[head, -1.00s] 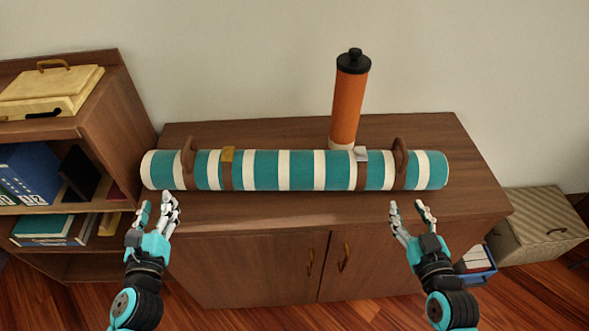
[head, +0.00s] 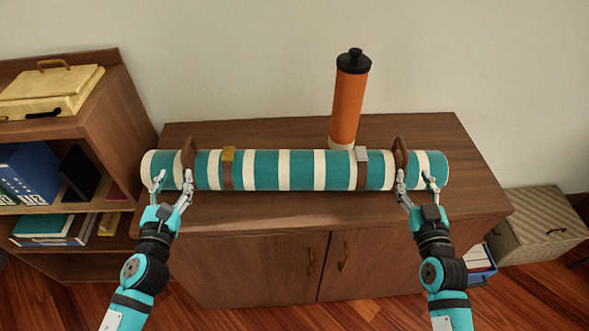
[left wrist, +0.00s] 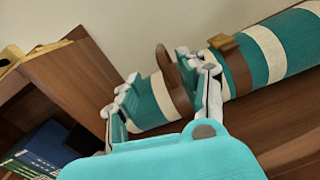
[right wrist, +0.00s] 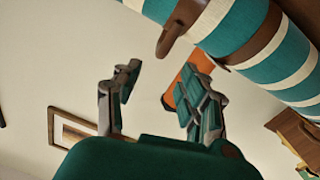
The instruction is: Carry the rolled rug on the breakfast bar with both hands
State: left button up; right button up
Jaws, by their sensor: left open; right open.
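The rolled rug (head: 270,171), striped teal and cream, lies lengthwise on the brown wooden cabinet top (head: 240,210). It has two brown straps with buckles and a brown loop handle near each end, the left handle (head: 188,150) and the right handle (head: 401,150). My left gripper (head: 170,183) is open at the front of the rug's left end; in the left wrist view its fingers (left wrist: 165,95) stand either side of the handle area. My right gripper (head: 418,183) is open in front of the right end; in the right wrist view its fingers (right wrist: 160,95) are apart and empty, below the handle (right wrist: 180,25).
An orange cylinder with a black cap (head: 348,100) stands behind the rug. A bookshelf (head: 115,110) with a cream case (head: 50,90) adjoins at left. A beige box (head: 540,225) and a blue bin (head: 480,265) are on the floor at right.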

aim_at(186, 144)
pick_arm(q)
jog(key=w, duration=1.1)
jog(key=shift+w, duration=0.15)
pick_arm(e)
jog(key=w, duration=1.1)
jog(key=shift+w, duration=0.15)
pick_arm(q)
grip_shut()
pick_arm(e)
grip_shut()
